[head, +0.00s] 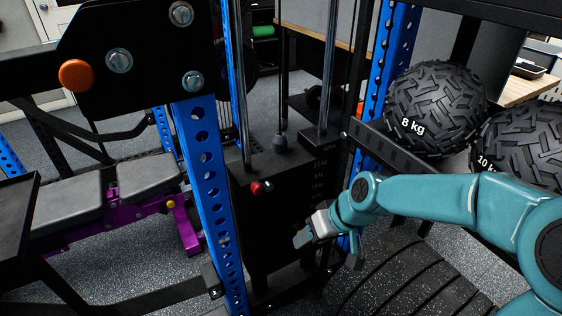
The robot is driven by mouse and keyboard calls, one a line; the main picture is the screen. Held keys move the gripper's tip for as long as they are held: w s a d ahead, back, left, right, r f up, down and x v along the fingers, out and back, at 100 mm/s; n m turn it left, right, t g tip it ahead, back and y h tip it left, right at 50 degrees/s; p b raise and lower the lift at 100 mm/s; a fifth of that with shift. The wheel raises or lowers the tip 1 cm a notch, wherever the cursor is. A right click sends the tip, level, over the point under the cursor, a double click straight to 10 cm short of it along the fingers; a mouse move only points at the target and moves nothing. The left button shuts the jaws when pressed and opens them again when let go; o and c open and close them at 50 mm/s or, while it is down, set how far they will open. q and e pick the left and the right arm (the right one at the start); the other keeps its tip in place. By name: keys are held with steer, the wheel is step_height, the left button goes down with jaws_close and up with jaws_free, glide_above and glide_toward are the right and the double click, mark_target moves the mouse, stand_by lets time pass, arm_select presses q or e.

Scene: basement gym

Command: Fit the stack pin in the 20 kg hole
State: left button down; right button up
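The black weight stack (277,222) stands in the middle of the head view, between blue perforated uprights. A small red knob with a light tip, apparently the stack pin (258,188), shows near the top left of the stack. I cannot tell how it sits there. Faint weight labels (319,172) run down the stack's right side, too small to read surely; the 20 kg hole cannot be picked out. My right gripper (329,250) is just right of the stack, its fingers apart and nothing seen between them. It is clear of the red knob. My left gripper is out of view.
A blue upright (208,180) stands close left of the stack, with an orange knob (76,74) on the frame above. Tread-patterned balls marked 8 kg (436,100) and 10 kg (525,145) sit at right. A grey bench (70,208) is at left.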

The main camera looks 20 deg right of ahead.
arm_select(q)
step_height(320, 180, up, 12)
steer(key=p, duration=1)
arm_select(e)
steer(key=w+a+r+h, duration=0.1)
steer(key=w+a+r, duration=0.1)
steer(key=r, duration=0.5)
steer(key=w+a+r+h, duration=0.2)
steer(key=a+r, duration=0.2)
steer(key=r, duration=0.3)
steer(key=shift+n, duration=0.3)
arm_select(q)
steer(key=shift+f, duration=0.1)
arm_select(e)
steer(key=shift+f, duration=0.1)
